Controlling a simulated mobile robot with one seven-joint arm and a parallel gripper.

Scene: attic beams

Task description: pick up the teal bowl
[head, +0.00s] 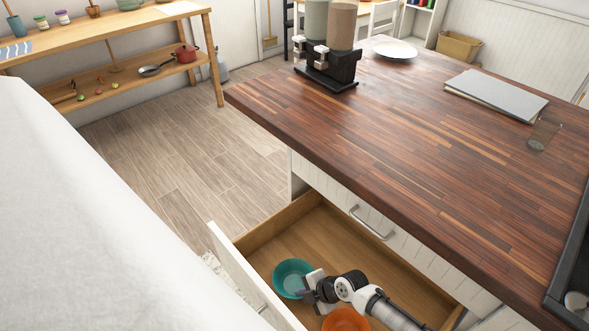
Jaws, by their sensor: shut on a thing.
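The teal bowl (291,276) is in the open wooden drawer (330,240), near the drawer's front panel. My gripper (308,289) is at the bowl's right side and is shut on its rim. The fingertips are small and partly hidden by the gripper body. I cannot tell whether the bowl rests on the drawer floor or is slightly raised. My arm reaches in from the lower right.
An orange bowl (346,321) sits in the drawer just below my gripper. The wooden countertop (400,120) overhangs the drawer's back. A closed drawer with a handle (371,223) is above it. The drawer's left rear floor is clear.

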